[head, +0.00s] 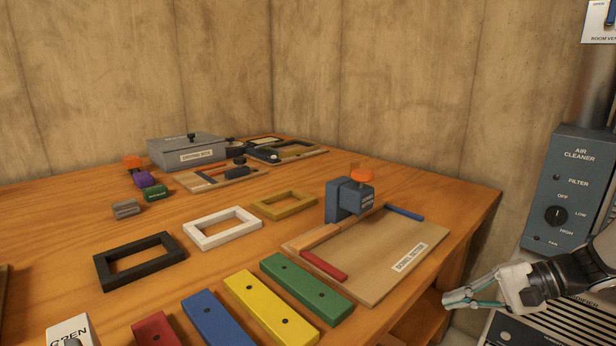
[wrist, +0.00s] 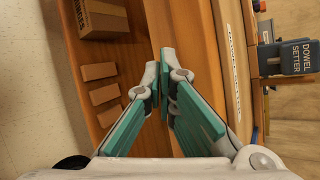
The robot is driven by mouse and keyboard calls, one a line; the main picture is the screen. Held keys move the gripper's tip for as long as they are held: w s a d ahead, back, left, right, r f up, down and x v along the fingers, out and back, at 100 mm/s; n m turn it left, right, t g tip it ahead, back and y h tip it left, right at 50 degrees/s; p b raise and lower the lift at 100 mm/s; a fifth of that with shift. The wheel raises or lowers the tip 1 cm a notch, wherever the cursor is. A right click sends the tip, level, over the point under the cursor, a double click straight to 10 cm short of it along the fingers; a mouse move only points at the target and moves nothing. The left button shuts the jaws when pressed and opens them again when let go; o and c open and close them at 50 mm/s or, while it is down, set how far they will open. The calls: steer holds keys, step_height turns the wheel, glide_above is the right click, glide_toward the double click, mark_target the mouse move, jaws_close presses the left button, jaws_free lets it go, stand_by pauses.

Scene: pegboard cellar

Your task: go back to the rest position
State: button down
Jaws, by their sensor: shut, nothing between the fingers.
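My gripper (head: 474,298) is at the lower right in the head view, off the right edge of the wooden table (head: 60,222). Its white and teal fingers are closed with nothing held. In the wrist view the fingers (wrist: 162,75) come together beside the table edge, with the dowel setter board (wrist: 232,50) to their right. The blue-grey dowel setter (head: 346,200) with an orange knob stands on its board in the head view. It also shows at the right of the wrist view (wrist: 299,57).
Black (head: 140,262), white (head: 222,228) and yellow (head: 284,204) frames and several coloured bars (head: 306,288) lie on the table. A grey box (head: 180,152) stands at the back. An air cleaner (head: 570,190) is on the right. Below the table edge, a shelf holds several blocks (wrist: 104,94).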

steer(key=s+a+r+n+g+h, duration=0.55)
steer(key=s+a+r, duration=0.35)
steer(key=s+a, duration=0.45)
steer(key=s+d+r+n+t+h, duration=0.15)
steer(key=s+n+h, duration=0.35)
steer(key=s, duration=1.2)
step_height(320, 180, up, 37)
steer(key=t+p, duration=0.3)
steer(key=p, duration=3.2)
steer(key=shift+d+m+t+h, duration=0.4)
steer(key=shift+d+m+h, duration=0.05)
steer(key=shift+w, duration=0.1)
